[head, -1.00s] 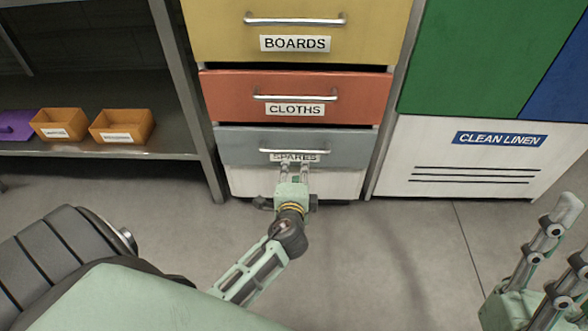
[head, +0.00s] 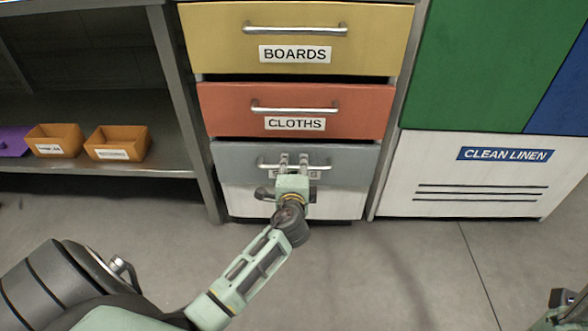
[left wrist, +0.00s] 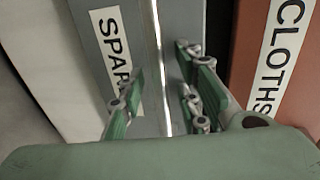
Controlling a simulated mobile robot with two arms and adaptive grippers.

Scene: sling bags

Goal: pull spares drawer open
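The grey spares drawer (head: 345,165) is the lowest labelled drawer, under the cloths drawer. It looks shut, and its label is partly hidden behind my gripper. Its bar handle (head: 322,167) runs across the front. My left gripper (head: 293,160) is at the middle of this handle. In the left wrist view the handle (left wrist: 157,45) runs between the fingers of the left gripper (left wrist: 160,90), which stand apart on either side with gaps. The SPARES label (left wrist: 115,50) shows beside it. Only a small part of my right gripper (head: 565,300) shows at the lower right corner.
Above are the orange cloths drawer (head: 220,110) and the yellow boards drawer (head: 220,45). A white clean linen cabinet (head: 470,175) stands to the right. A shelf with orange bins (head: 118,145) stands to the left. The floor in front is clear.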

